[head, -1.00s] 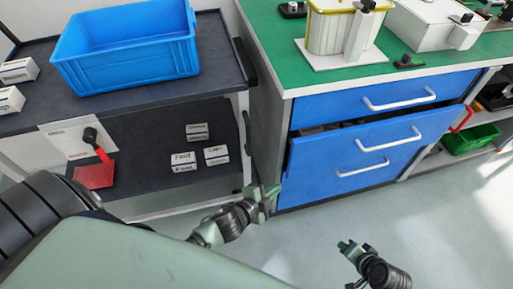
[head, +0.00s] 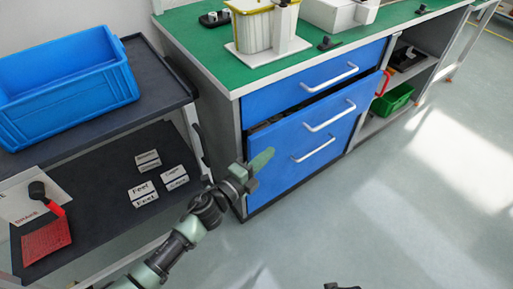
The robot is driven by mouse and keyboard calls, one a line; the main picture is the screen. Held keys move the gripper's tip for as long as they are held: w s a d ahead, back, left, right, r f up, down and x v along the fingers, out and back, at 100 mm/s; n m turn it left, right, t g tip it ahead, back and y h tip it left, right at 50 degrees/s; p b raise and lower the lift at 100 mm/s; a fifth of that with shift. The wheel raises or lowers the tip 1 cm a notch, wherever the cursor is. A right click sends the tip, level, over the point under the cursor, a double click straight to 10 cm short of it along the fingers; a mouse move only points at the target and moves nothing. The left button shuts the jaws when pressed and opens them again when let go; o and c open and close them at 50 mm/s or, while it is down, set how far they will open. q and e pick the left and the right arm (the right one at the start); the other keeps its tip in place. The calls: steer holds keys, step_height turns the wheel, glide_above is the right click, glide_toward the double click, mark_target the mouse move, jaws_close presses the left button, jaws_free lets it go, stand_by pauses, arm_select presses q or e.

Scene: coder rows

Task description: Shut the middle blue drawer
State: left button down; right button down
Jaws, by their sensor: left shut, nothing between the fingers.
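The middle blue drawer (head: 290,139) is part way out of the cabinet under the green worktop. A dark gap with some contents shows above its front, below the top blue drawer (head: 290,87). Its white handle (head: 330,116) is free. A lower white handle (head: 314,149) shows on the blue front beneath. My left gripper (head: 262,160) is shut and empty, in front of the left edge of the blue fronts. I cannot tell whether it touches them. Only a dark tip of my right gripper (head: 342,286) shows at the bottom edge, so its jaws are hidden.
A dark trolley with a blue crate (head: 70,110) and several small labelled boxes stands at left, close to my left arm. A yellow-rimmed container (head: 258,28) stands on the worktop. A green bin (head: 393,99) sits on the right shelf. The floor at right is clear.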

arm_select(q)
steer(key=w+a, duration=0.2)
steer(key=shift+w+a, duration=0.25)
steer(key=shift+w, duration=0.05)
steer(key=shift+w+a, duration=0.1)
steer(key=shift+w, duration=0.05)
arm_select(e)
steer(key=shift+w+r, duration=0.25)
steer(key=shift+r, duration=0.3)
